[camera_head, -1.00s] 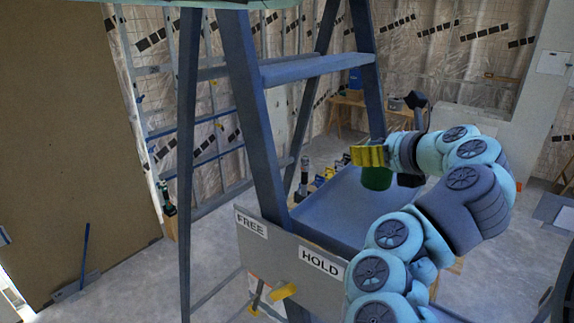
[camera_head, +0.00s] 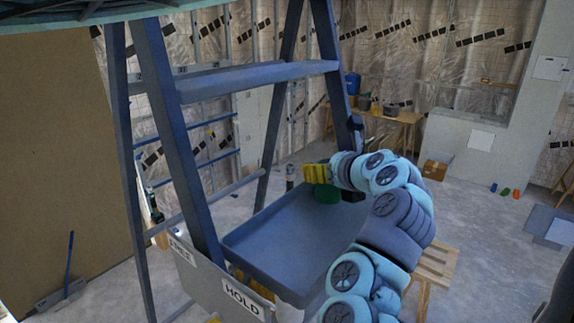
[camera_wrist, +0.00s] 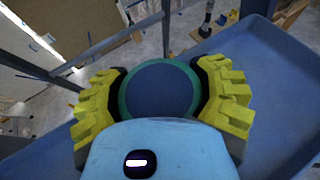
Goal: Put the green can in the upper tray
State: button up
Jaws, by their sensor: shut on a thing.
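My gripper (camera_head: 322,174) has yellow fingers and is shut on the green can (camera_head: 328,193). In the wrist view, the can's round dark top with its green rim (camera_wrist: 160,88) sits between both fingers. A blue, shallow, walled tray (camera_head: 285,235) is mounted on the blue ladder-like frame. The can shows at the tray's far side, and I cannot tell its height above it. In the wrist view, the bare tray (camera_wrist: 268,85) extends to the right of the can. Only this one tray shows clearly; I cannot tell whether it is the upper one.
The blue ladder frame (camera_head: 180,140) stands left of the tray, with a crossbar (camera_head: 255,80) above. A board labelled HOLD (camera_head: 240,298) is at the tray's near side. A wooden stool (camera_head: 432,265) stands right of my arm. A workbench (camera_head: 390,118) is at the back.

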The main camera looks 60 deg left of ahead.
jog(key=shift+a, duration=0.1)
jog(key=o, duration=1.4)
